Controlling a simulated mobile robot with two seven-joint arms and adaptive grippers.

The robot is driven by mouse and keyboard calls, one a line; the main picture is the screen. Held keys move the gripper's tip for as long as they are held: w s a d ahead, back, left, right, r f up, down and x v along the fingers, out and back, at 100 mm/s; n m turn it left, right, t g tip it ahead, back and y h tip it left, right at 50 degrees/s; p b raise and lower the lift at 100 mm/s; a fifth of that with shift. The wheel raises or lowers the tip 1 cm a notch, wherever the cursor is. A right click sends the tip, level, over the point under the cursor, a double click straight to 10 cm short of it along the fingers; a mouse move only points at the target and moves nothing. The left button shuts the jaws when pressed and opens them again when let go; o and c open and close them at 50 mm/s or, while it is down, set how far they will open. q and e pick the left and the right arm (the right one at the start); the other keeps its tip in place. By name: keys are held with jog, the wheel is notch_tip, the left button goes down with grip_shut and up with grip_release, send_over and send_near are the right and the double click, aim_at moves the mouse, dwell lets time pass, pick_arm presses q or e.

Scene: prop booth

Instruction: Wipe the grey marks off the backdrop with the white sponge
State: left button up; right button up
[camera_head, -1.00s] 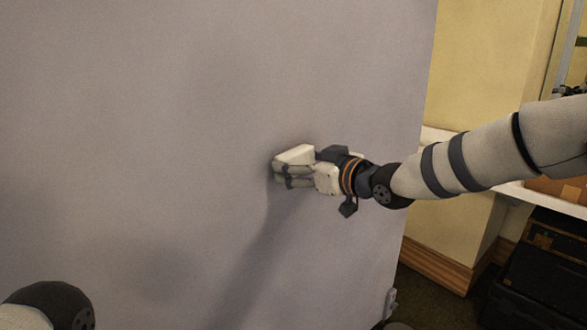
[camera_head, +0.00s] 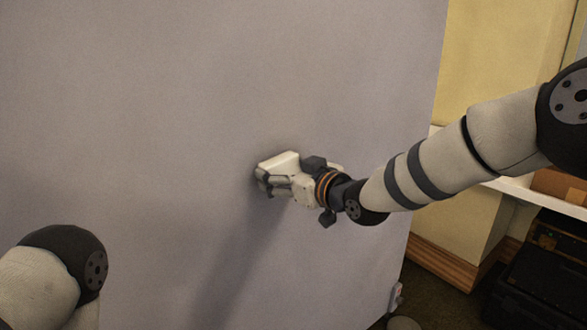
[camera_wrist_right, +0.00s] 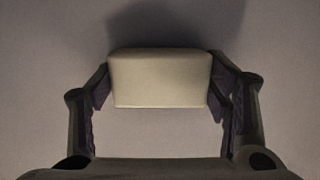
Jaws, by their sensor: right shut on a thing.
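The backdrop (camera_head: 150,120) is a large, flat, grey-lilac upright panel filling most of the head view. My right gripper (camera_head: 267,183) is at its middle right, shut on the white sponge (camera_head: 279,162). In the right wrist view the sponge (camera_wrist_right: 160,79) is a pale block between the two fingers (camera_wrist_right: 160,85), close to the backdrop; contact is hard to judge. A long dark band below the gripper looks like the arm's shadow. A dark patch above the sponge in the wrist view could be shadow or mark. No clear-edged grey mark stands out. My left gripper is out of view.
The backdrop's right edge borders a yellow wall (camera_head: 485,60) with a wooden skirting board (camera_head: 440,262). A white shelf (camera_head: 520,190) and dark cases (camera_head: 545,265) stand at the right. Part of my left arm shows at the lower left. The backdrop's face is free of obstacles.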

jog(key=shift+f, duration=0.1)
jog(key=shift+r+p+v, duration=0.15)
jog(key=shift+p+v, duration=0.15)
jog(key=shift+v, duration=0.3)
jog(key=shift+r+p+v, duration=0.15)
jog(key=shift+p+v, duration=0.1)
jog(key=shift+v, duration=0.3)
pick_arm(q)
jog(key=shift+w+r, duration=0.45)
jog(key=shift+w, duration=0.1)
pick_arm(e)
jog(key=s+d, duration=0.1)
jog(key=s+d+f, duration=0.1)
jog(key=s, duration=0.1)
jog(key=shift+d, duration=0.2)
jog(key=v, duration=0.3)
jog(key=shift+f, duration=0.2)
